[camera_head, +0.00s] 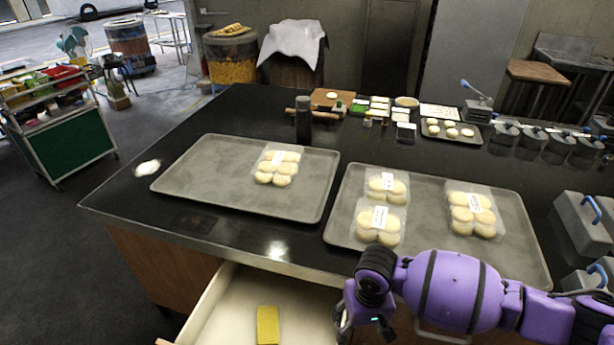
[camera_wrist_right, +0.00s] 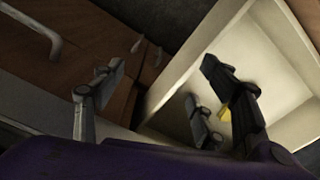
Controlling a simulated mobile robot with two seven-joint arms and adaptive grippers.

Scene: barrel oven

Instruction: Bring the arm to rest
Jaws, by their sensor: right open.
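My purple right arm (camera_head: 455,290) comes in from the right, over the front edge of the black counter. Its gripper (camera_head: 342,322) points down at the right side of the open drawer and is partly cut off by the bottom of the head view. In the right wrist view the gripper (camera_wrist_right: 163,72) has its fingers spread apart with nothing between them. The pale drawer (camera_wrist_right: 195,65) and brown cabinet front lie beyond the fingers. My left gripper is not in view.
The open drawer (camera_head: 226,308) holds a yellow sponge (camera_head: 267,325). Two grey trays stand on the counter, the left tray (camera_head: 200,180) with one pack of buns and the right tray (camera_head: 432,205) with three. A dark bottle (camera_head: 303,122) stands behind. Grey metal boxes (camera_head: 582,225) stand at right.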

